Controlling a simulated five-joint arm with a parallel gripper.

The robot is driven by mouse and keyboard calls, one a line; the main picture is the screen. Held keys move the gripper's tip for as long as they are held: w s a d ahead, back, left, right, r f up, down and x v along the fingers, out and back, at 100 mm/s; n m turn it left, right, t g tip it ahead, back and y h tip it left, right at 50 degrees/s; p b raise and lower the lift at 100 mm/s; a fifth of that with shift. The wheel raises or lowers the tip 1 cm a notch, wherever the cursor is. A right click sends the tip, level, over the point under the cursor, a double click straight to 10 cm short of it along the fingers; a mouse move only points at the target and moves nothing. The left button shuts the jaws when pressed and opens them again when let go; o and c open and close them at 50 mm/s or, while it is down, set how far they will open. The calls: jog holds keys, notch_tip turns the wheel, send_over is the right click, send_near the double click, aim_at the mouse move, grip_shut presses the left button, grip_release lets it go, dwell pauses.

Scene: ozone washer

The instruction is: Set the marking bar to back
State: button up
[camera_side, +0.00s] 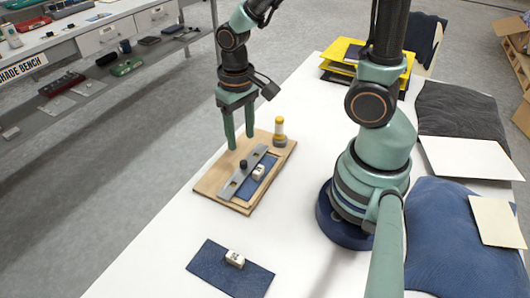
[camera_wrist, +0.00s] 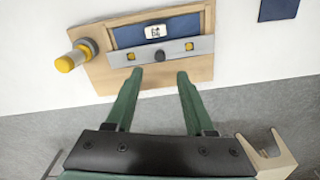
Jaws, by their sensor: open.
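The marking bar (camera_side: 236,181) is a flat grey metal strip with a black knob (camera_side: 243,164) at its middle. It lies across a wooden board (camera_side: 216,172), along one edge of a blue fabric piece (camera_side: 249,187) that carries a white marked block (camera_side: 258,172). In the wrist view the bar (camera_wrist: 174,51) shows two yellow spots, with its knob (camera_wrist: 159,56) between them. My gripper (camera_side: 241,141) is open and empty, pointing down over the board on the bar's left side. In the wrist view the fingertips (camera_wrist: 160,73) straddle the knob's line, apart from it.
A second blue fabric piece (camera_side: 215,265) with a white block (camera_side: 235,259) lies nearer on the white table (camera_side: 180,235). Yellow trays (camera_side: 345,57) and folded fabrics (camera_side: 455,235) lie beyond my base.

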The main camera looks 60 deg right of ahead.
aim_at(242, 161)
notch_tip(242, 161, down, 8)
jog(key=shift+r, duration=0.2)
dwell(0.3)
grip_shut()
jog(key=shift+w, duration=0.1)
dwell(1.3)
